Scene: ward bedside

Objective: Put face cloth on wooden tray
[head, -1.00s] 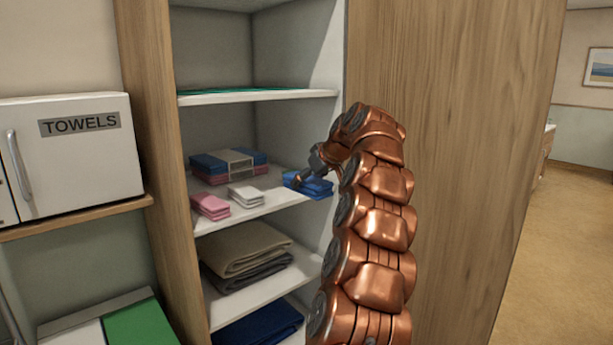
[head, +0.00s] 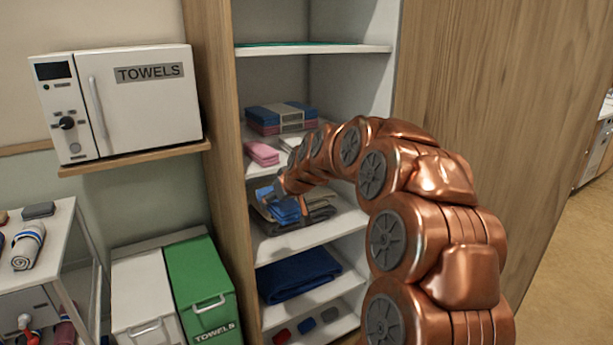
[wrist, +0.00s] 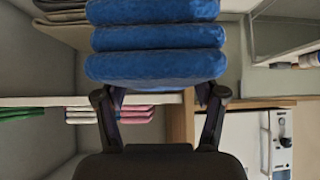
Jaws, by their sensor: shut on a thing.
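The folded blue face cloth (head: 285,211) is in my gripper (head: 279,187), in front of the shelf that bears the folded brown and grey blankets. In the wrist view the cloth (wrist: 155,38) shows as several thick blue folds between the fingertips of my gripper (wrist: 163,92). The fingers are shut on it. In the head view my arm hides part of the shelf behind, and the fingers are too small to make out. I see no wooden tray in either view.
The open cabinet's side panel (head: 222,150) stands left of the cloth. Pink folded cloths (head: 262,153) lie on the shelf above, a dark blue towel (head: 298,275) below. A towel warmer (head: 130,100), a green-fronted bin (head: 203,285) and a white cart (head: 45,245) stand left.

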